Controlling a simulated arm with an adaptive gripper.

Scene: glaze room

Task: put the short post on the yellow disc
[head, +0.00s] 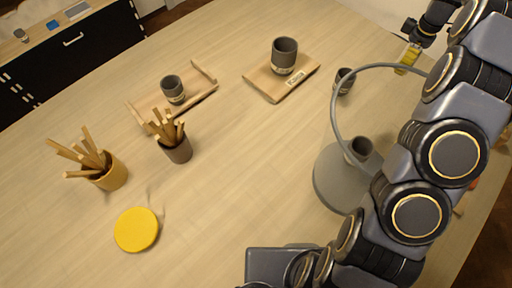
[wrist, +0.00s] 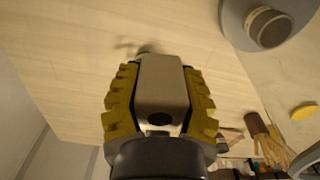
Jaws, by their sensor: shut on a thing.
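The yellow disc (head: 136,230) lies flat on the table at the lower left of the head view, with nothing on it. It also shows at the right edge of the wrist view (wrist: 303,112). My gripper (head: 402,69) is at the upper right of the head view, far from the disc. In the wrist view its yellow-padded fingers (wrist: 160,75) are shut on a pale block with a dark round hole, which appears to be the short post (wrist: 160,88). In the head view I cannot make the post out.
A grey round stand (head: 330,185) with a tall hoop and a cup is between my gripper and the disc. A brown cup of sticks (head: 177,150) and a tan one (head: 112,175) stand near the disc. Wooden boards (head: 262,80) (head: 203,95) carry grey cups. The table's middle is clear.

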